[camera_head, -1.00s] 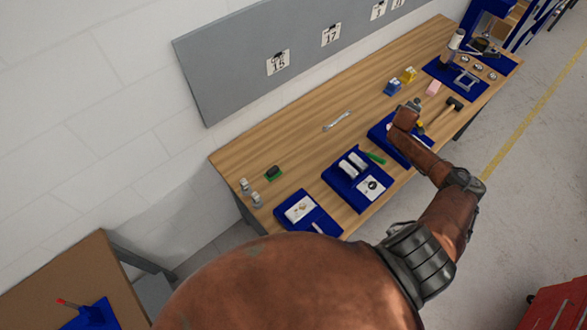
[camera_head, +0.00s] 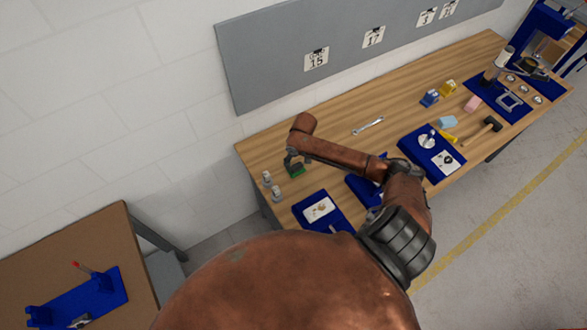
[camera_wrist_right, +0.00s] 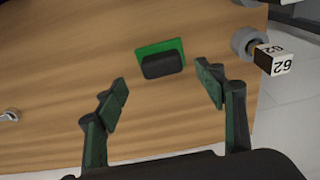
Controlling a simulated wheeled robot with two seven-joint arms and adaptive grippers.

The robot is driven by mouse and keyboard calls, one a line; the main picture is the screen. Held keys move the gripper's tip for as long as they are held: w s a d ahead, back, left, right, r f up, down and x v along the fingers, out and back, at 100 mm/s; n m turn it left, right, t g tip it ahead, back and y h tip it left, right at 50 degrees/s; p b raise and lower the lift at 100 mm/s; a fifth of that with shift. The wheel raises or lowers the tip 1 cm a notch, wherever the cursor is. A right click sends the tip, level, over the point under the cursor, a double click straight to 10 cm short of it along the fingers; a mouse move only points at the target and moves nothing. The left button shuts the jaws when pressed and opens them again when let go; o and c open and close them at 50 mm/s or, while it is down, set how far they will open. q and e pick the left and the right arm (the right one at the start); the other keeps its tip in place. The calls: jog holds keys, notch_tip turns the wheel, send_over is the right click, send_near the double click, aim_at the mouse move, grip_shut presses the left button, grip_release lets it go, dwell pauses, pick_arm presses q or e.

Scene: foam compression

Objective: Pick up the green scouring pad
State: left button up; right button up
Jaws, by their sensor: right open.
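The green scouring pad (camera_wrist_right: 150,47) lies on the wooden table, with a black block-shaped part on its upper face. It also shows in the head view (camera_head: 297,172), at the left end of the table and partly covered by my right gripper. My right gripper (camera_wrist_right: 163,78) is open and empty. In the right wrist view, its two fingers stand apart, one on each side of the pad and slightly nearer the camera, with no visible contact. My left gripper is not in view.
Two small grey and white objects (camera_head: 276,192) stand left of the pad near the table end; one carries a block marked 62 (camera_wrist_right: 275,59). A blue tray (camera_head: 340,222) lies nearer. A wrench (camera_head: 368,126) lies to the right. Bare wood surrounds the pad.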

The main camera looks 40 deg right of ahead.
aim_at(297, 166)
jog(key=shift+w+f+p, duration=0.2)
jog(key=shift+f+p, duration=0.15)
jog(key=shift+f, duration=1)
jog(key=shift+w+f+p, duration=0.2)
jog(key=shift+f+p, duration=0.15)
jog(key=shift+f, duration=0.95)
jog(key=c, duration=1.2)
